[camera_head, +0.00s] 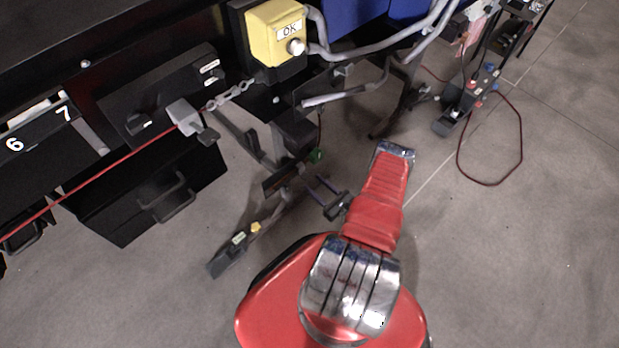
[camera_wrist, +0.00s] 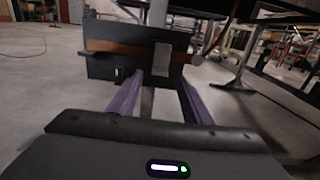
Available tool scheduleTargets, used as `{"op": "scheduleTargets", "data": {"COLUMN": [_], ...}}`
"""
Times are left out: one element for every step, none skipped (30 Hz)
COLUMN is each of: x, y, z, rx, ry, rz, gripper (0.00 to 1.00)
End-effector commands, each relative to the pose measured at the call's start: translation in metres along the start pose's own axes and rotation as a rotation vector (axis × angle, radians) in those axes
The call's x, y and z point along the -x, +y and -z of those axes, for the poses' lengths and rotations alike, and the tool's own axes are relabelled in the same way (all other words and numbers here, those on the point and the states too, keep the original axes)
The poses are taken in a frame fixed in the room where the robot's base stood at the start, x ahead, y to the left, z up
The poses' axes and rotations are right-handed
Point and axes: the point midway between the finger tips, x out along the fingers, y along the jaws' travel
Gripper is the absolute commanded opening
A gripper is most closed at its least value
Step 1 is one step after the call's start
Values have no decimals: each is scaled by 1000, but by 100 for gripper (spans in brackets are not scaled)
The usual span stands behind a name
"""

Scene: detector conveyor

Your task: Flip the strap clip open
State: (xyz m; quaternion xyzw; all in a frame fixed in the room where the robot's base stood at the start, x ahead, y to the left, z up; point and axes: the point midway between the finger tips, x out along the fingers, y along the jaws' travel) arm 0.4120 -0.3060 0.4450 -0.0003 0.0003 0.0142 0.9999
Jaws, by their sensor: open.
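A grey clip (camera_head: 184,117) sits at the end of a thin red strap (camera_head: 110,164), on the front edge of the black conveyor unit in the head view. It looks closed, but its catch is too small to read. A short chain (camera_head: 229,95) runs from it toward the yellow box. My gripper (camera_head: 319,182) is open and empty, low to the right of the clip and well apart from it. I cannot make out the clip in the wrist view.
A black crossbar with a brown band (camera_wrist: 110,47) stands in front of my fingers in the wrist view. The yellow OK box (camera_head: 273,27) is above right of the clip. A black drawer box (camera_head: 150,195) hangs below the clip.

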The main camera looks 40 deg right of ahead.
Motion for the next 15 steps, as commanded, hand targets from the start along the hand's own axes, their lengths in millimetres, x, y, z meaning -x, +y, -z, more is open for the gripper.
{"op": "scheduleTargets", "data": {"x": [-7, -10, -15, -18, -22, -26, -29, -32, -36, -38, -40, -42, -43, -44, -45], "y": [1, 1, 1, 1, 1, 1, 0, 0, 1, 0, 0, 0, 0, 0, 0], "z": [0, 0, 0, 0, 0, 0, 0, 0, 0, 0, 0, 0, 0, 0, 0], "rx": [1, 0, 0, 0, 0, 1, 1, 1, 0, 0, 0, -1, -1, -1, -1], "ry": [0, 0, 0, -1, -1, -1, -1, -1, 0, 0, 0, -1, -1, -1, -1], "rz": [-3, -3, -3, -3, -3, -3, -2, -2, -2, -1, -1, 0, 0, 0, 0], "gripper": [44, 44, 44, 44, 44, 44, 44, 44, 44, 44, 44, 44, 44, 44, 44]}}
